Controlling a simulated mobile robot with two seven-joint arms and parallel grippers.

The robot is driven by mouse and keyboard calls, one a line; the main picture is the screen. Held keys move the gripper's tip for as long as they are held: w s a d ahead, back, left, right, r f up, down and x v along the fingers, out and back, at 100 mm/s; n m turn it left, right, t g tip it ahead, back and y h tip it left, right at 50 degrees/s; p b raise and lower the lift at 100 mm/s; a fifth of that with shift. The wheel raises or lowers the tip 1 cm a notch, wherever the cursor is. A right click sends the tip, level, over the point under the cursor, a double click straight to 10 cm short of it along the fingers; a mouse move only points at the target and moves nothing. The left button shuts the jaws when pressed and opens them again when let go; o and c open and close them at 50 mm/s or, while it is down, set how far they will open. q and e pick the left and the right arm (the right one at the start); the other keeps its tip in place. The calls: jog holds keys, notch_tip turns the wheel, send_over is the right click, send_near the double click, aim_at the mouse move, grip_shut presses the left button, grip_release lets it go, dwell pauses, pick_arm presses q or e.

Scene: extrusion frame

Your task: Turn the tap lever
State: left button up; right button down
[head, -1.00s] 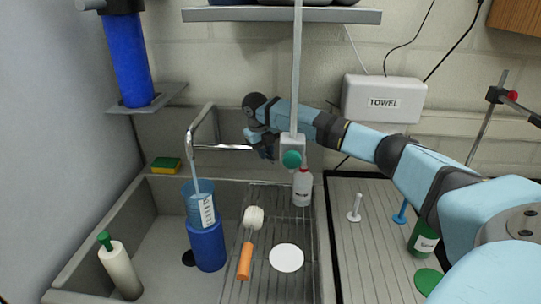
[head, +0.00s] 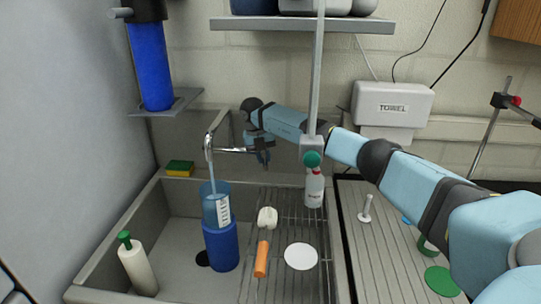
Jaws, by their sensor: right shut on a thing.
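The chrome tap (head: 208,146) stands over the back of the sink, and a thin stream falls from its spout into a translucent blue beaker (head: 215,207). Its lever (head: 237,150) is a thin bar reaching right from the tap, roughly level. My right gripper (head: 262,155) is at the lever's right end, shut on it; the fingers are small and dark here, partly hidden by my wrist. My left gripper is not in view.
The beaker sits on a blue cylinder (head: 221,247) in the sink. A spray bottle (head: 315,188), brush (head: 262,258) and white disc (head: 301,257) are on the rack.

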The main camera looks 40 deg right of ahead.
jog(key=shift+w+a+r+m, duration=0.1)
jog(key=shift+w+a+m, duration=0.55)
jog(key=shift+m, duration=0.25)
jog(key=c, duration=1.1)
grip_release()
jog(key=shift+o, duration=0.2)
notch_tip(320, 180, up, 14)
jog(key=w+a+b, duration=0.1)
jog(key=w+a, duration=0.1)
jog(key=shift+f+b, duration=0.25)
jog(key=shift+b, duration=0.15)
jog(key=shift+f, duration=0.1)
